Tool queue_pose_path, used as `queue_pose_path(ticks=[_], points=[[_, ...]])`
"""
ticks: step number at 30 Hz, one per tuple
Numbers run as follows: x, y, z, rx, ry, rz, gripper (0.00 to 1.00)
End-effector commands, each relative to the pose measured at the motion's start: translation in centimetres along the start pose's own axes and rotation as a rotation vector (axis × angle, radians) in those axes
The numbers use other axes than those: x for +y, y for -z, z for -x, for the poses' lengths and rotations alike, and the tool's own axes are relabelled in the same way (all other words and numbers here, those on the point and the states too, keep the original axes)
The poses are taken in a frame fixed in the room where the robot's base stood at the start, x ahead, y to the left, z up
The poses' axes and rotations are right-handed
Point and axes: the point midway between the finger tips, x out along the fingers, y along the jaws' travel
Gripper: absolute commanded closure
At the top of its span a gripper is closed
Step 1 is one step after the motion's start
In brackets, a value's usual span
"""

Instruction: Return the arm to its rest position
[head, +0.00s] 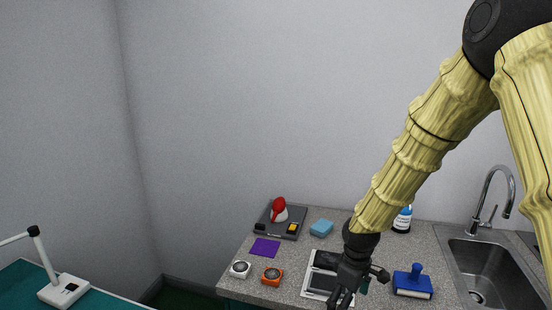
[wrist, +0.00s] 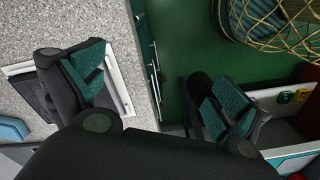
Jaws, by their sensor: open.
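My arm reaches down from the upper right in the head view, and my gripper (head: 353,295) hangs over the front part of the grey speckled counter (head: 245,262). In the wrist view my gripper (wrist: 165,95) is open, with its two teal-padded fingers wide apart and nothing between them. One finger is over the counter and a white-framed dark device (head: 316,283); the other is over the green floor (wrist: 185,45). The device also shows in the wrist view (wrist: 122,95), partly hidden by the finger.
Near my gripper stand a blue stamp-like object (head: 412,284), an orange device (head: 272,276) and a white device (head: 240,269). Behind are a black scale (head: 270,228), a blue sponge (head: 321,228) and a bottle (head: 402,220). A sink (head: 485,265) with tap is at right; a teal table (head: 22,290) at left.

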Motion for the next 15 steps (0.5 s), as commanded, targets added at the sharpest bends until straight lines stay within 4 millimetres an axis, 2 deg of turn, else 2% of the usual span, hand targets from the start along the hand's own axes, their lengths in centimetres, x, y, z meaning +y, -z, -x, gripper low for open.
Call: queue_pose_path(ticks=[8,11,15], points=[[-2.0,-1.8,-5.7,0.013,0.025,-0.092,0.00],[-3.3,-2.8,-8.5,0.018,0.037,-0.142,0.00],[-5.8,-5.1,-13.5,0.024,0.053,-0.241,0.00]])
